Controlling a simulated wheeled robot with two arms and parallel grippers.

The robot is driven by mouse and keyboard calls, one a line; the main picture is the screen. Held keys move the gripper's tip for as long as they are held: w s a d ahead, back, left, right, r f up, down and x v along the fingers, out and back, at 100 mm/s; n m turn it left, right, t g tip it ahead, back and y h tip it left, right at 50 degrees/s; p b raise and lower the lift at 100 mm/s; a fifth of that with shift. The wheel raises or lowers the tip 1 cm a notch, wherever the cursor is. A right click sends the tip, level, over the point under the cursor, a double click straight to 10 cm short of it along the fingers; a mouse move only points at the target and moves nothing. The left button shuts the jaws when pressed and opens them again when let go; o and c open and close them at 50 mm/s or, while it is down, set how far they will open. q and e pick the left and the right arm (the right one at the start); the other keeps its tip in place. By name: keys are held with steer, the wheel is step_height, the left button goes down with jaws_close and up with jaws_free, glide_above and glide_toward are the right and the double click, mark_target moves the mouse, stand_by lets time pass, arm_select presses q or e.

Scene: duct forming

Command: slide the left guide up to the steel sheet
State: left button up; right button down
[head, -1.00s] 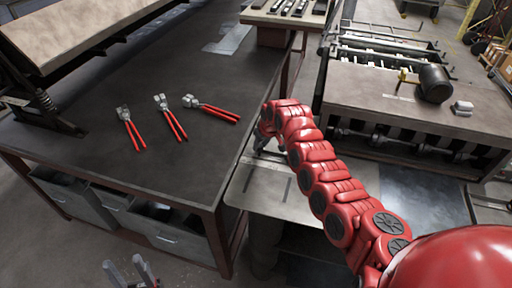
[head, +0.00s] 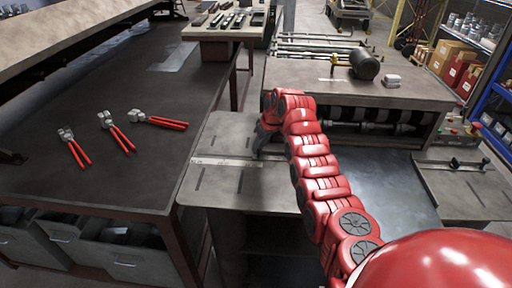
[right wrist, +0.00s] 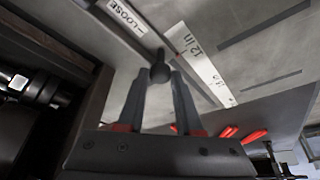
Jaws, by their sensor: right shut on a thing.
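The steel sheet (head: 385,185) lies flat and bluish grey on the machine, right of my right arm in the head view. My right gripper (head: 262,143) is over the slotted side table (head: 220,185), left of the sheet. In the right wrist view its fingers (right wrist: 158,82) are shut on the dark knob (right wrist: 160,68) of the left guide. Part of the guide (right wrist: 127,18) shows there with a LOOSE label. In the head view my gripper and arm mostly hide the guide, so its gap to the sheet cannot be told. My left gripper is out of view.
A white inch ruler (head: 228,161) runs along the side table. A similar guide with a black knob (head: 455,163) is on the right side table. Several red-handled tools (head: 117,133) lie on the dark bench (head: 130,85). A dark motor (head: 364,64) sits on the machine.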

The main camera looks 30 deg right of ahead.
steer(key=shift+d, duration=0.1)
steer(key=c, duration=0.6)
jaws_free()
steer(key=shift+r, duration=0.1)
steer(key=shift+r, duration=0.3)
steer(key=b+v, duration=0.3)
steer(key=v, duration=1.3)
steer(key=shift+s+r, duration=0.25)
steer(key=shift+s, duration=0.05)
